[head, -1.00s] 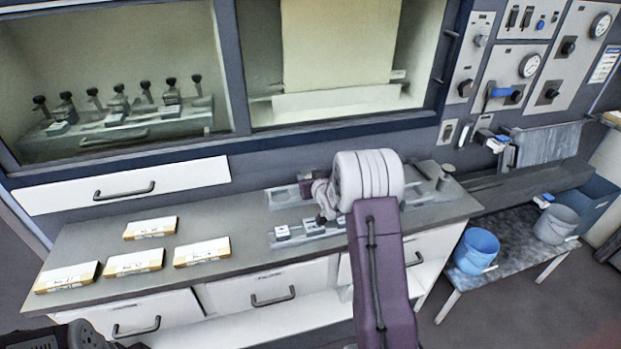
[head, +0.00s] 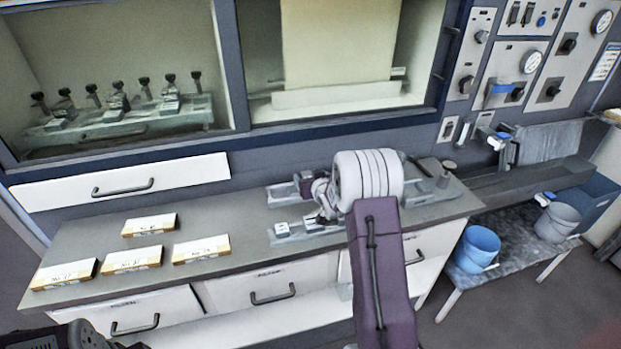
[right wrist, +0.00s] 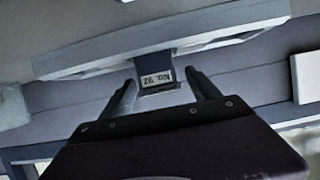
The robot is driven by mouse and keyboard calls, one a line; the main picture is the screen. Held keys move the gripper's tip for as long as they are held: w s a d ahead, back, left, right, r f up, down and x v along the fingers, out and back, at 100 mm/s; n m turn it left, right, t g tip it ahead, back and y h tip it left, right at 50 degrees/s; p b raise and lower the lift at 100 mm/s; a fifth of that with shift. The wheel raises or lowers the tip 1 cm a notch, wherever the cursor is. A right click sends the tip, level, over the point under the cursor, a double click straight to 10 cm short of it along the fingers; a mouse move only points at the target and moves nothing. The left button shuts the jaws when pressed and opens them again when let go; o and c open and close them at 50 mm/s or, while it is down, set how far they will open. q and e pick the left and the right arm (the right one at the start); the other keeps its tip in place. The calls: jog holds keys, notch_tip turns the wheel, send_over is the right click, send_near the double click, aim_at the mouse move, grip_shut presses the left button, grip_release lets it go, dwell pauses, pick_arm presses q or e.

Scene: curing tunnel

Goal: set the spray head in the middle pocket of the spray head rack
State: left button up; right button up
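My right gripper (head: 322,214) is low over the front rack (head: 335,240) on the bench, and its wrist hides part of that rack. In the right wrist view its two fingers (right wrist: 163,88) stand apart, on either side of a dark block with a white label reading No. 92 (right wrist: 160,78), upside down. A gap shows at the right finger; contact at the left is unclear. A light bar (right wrist: 230,30) lies beyond the block. A white-topped block (head: 282,229) sits at the front rack's left end. Which block is the spray head is not clear.
A second rack (head: 281,194) lies behind the front one. Several labelled boxes (head: 133,258) lie on the left of the bench. A blue bucket (head: 478,249) and a grey bucket (head: 556,223) stand on a low table at right. Bench between boxes and racks is clear.

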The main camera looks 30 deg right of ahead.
jog(key=shift+f, duration=0.15)
jog(key=shift+s, duration=0.15)
jog(key=shift+s+a+r, duration=0.1)
jog(key=shift+s+r, duration=0.1)
jog(key=shift+s, duration=0.1)
jog(key=v, duration=0.8)
jog(key=shift+b, duration=0.3)
jog(key=shift+a+r, duration=0.15)
